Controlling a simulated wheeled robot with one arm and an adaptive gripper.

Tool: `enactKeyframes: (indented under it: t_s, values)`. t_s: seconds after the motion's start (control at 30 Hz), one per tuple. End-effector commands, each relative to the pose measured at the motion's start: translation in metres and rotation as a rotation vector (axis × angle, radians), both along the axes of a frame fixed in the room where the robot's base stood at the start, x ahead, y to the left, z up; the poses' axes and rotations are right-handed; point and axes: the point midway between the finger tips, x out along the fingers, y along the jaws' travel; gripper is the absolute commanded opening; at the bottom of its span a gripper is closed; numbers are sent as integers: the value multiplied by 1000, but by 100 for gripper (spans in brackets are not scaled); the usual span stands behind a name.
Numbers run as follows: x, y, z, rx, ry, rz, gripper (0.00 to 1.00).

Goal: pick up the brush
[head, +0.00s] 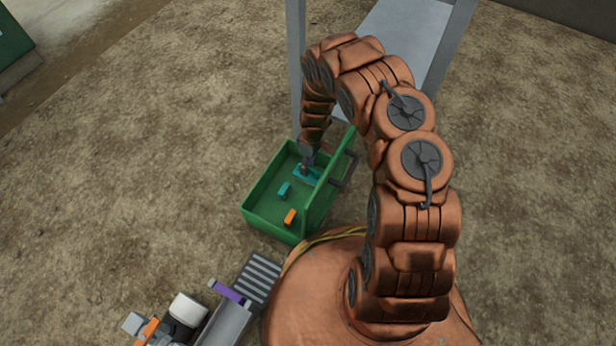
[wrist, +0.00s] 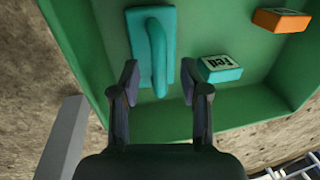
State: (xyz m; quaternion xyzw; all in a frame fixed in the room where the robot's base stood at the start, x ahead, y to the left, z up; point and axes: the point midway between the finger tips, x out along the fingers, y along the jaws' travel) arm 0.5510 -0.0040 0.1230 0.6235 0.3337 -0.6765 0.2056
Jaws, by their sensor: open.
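The brush (wrist: 137,38) is teal, with a flat rectangular base and a raised handle, and lies inside the green bin (wrist: 90,60). In the wrist view its handle extends down between the two fingers of my gripper (wrist: 159,82), which is open. One finger is on each side of the handle, with a gap on both sides. In the head view my gripper (head: 308,160) is low in the bin (head: 262,222), over the brush (head: 304,174), and hides part of it.
A teal labelled block (wrist: 221,68) lies close to the right of the brush. An orange block (wrist: 281,20) lies farther right in the bin. The bin walls stand close around. A grey post (head: 296,50) and panel (head: 405,40) stand behind it.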

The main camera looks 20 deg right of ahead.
Motion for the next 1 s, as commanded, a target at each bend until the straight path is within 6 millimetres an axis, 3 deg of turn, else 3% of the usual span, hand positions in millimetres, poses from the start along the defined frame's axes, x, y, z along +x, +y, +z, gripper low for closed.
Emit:
enactKeyframes:
  t_s: [0.03, 0.1, 0.37, 0.8, 1.0]
  values:
    - [-2, 1, -12, 1, 2, -1, 46]
    - [-3, 2, -18, 1, 3, -2, 46]
    - [-3, 2, -18, 0, 1, -2, 46]
    - [-3, 2, -17, 0, 0, -1, 0]
    - [-3, 2, -17, 0, 0, -1, 0]
